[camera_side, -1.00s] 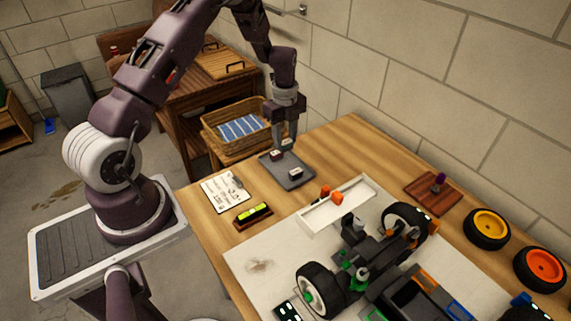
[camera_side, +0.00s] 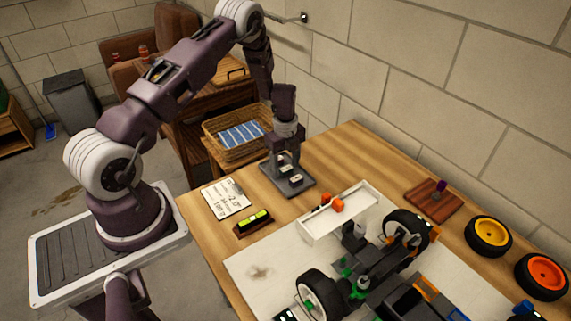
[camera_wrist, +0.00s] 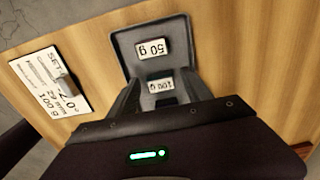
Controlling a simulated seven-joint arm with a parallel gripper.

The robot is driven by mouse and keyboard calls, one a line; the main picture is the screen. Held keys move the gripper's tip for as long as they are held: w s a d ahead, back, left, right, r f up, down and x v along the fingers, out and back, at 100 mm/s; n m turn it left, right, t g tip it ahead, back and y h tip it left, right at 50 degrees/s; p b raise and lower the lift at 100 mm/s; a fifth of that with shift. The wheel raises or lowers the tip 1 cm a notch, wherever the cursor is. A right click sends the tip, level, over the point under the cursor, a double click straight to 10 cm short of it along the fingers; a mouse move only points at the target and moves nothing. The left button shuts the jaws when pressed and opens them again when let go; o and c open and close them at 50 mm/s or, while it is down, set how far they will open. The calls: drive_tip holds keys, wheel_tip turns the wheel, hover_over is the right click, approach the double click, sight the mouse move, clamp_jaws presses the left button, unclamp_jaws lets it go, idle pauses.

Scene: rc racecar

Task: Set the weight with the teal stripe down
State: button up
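A dark grey tray (camera_side: 300,191) lies on the wooden table and also shows in the wrist view (camera_wrist: 122,40). Two light-topped blocks sit over it: a 50 g weight (camera_wrist: 151,48) at the far end and a 100 g weight (camera_wrist: 160,86) nearer my gripper. I make out no teal stripe on either. My gripper (camera_side: 284,165) is low over the tray, pointing down. In the wrist view its fingers (camera_wrist: 160,90) stand on both sides of the 100 g weight. Whether they touch it is unclear, and its lower part is hidden.
A white trough (camera_side: 350,215) with orange pieces stands to the right. The racecar chassis (camera_side: 385,262) and loose wheels (camera_side: 489,236) fill the right side. A wicker basket (camera_side: 237,137) is behind.

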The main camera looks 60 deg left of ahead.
wheel_tip(320, 180, up, 14)
wheel_tip(320, 180, up, 16)
drive_tip(key=n+t, duration=0.2)
drive_tip(key=n, duration=0.4)
hover_over(287, 168)
drive_tip(key=s+d, duration=0.5)
drive_tip(key=d, duration=0.4)
drive_tip(key=s+d+r+n+t, duration=0.2)
drive_tip(key=s+d+r+n, duration=0.45)
drive_tip(key=s, duration=0.45)
drive_tip(key=s+d+n+t, duration=0.1)
drive_tip(key=s+d+n, duration=0.2)
drive_tip(key=s, duration=0.8)
drive_tip(key=shift+s+r+n+t, duration=0.3)
drive_tip(key=shift+r+n, duration=0.1)
drive_tip(key=shift+n, duration=0.85)
